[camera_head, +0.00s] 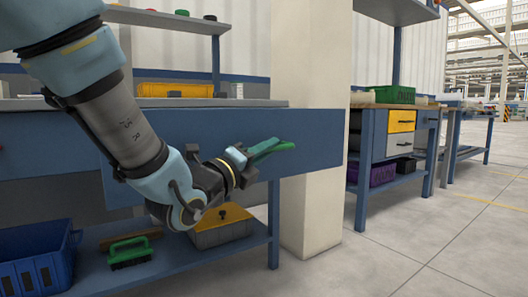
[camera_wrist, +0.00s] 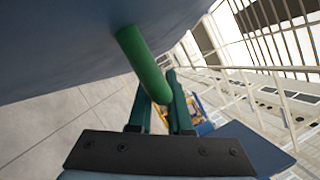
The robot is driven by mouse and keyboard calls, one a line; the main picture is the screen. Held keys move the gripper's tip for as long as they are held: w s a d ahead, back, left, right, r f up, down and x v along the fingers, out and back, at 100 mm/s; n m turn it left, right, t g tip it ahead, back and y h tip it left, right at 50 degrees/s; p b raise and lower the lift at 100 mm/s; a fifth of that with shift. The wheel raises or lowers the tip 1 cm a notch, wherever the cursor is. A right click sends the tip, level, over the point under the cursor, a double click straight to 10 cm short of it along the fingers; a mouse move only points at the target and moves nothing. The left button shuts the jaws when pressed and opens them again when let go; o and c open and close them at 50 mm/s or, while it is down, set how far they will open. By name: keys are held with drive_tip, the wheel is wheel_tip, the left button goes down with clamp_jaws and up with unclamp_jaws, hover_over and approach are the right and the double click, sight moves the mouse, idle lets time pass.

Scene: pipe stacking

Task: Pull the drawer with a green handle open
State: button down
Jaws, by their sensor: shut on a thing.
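The drawer front is a wide blue panel (camera_head: 210,130) under the near workbench in the head view. Its right end reaches past the bench top's right end, so it looks set forward; how far it is open I cannot tell. It fills the upper left of the wrist view (camera_wrist: 70,40). The green handle (camera_wrist: 142,62) is a round bar standing out from the panel. My gripper (camera_head: 262,151) is at the panel's right part in the head view. Its two fingers (camera_wrist: 160,100) are shut on the handle, one on each side.
A lower shelf holds a blue crate (camera_head: 35,262), a green brush (camera_head: 130,251) and a yellow-topped box (camera_head: 221,228). A pale pillar (camera_head: 312,225) stands right behind the panel's end. Another bench (camera_head: 385,152) stands at the right. The floor (camera_head: 420,240) at front right is clear.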

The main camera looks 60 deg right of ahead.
drive_tip(key=c, duration=0.8)
unclamp_jaws()
drive_tip(key=shift+c, duration=0.2)
drive_tip(key=shift+a, duration=0.1)
drive_tip(key=p+v, duration=0.2)
drive_tip(key=v, duration=0.8)
drive_tip(key=shift+a+f, duration=0.15)
drive_tip(key=shift+a, duration=0.15)
